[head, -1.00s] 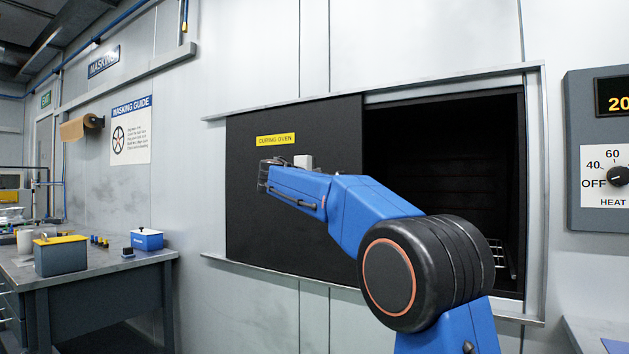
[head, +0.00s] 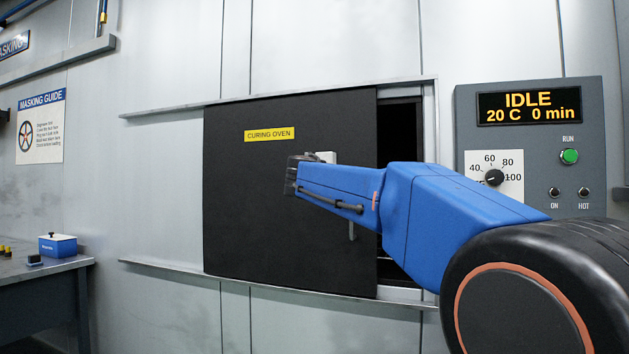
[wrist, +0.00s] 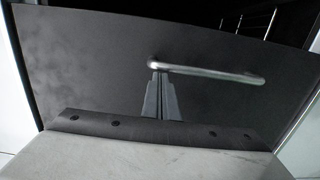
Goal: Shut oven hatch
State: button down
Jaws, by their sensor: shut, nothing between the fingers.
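The oven hatch (head: 290,235) is a black sliding panel with a yellow "CURING OVEN" label. It covers most of the opening; a narrow dark gap (head: 398,130) shows at its right edge. Its handle is a metal bar; the lower end (head: 352,230) shows below my arm, and the rest is hidden in the head view. In the wrist view the handle (wrist: 210,72) crosses the dark hatch (wrist: 90,65). My gripper (wrist: 161,78) is shut and empty, its fingertips at one end of the handle; I cannot tell if they touch it. The fingers are hidden in the head view.
Rails (head: 160,268) run along the wall above and below the hatch. A grey control panel (head: 530,180) reading "IDLE 20 C 0 min" is to the right, near my arm. A workbench (head: 45,275) with a blue box (head: 58,245) stands at the left.

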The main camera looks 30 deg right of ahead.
jog(key=s+d, duration=1)
jog(key=s, duration=0.4)
jog(key=shift+s+d, duration=0.1)
jog(key=shift+d, duration=0.05)
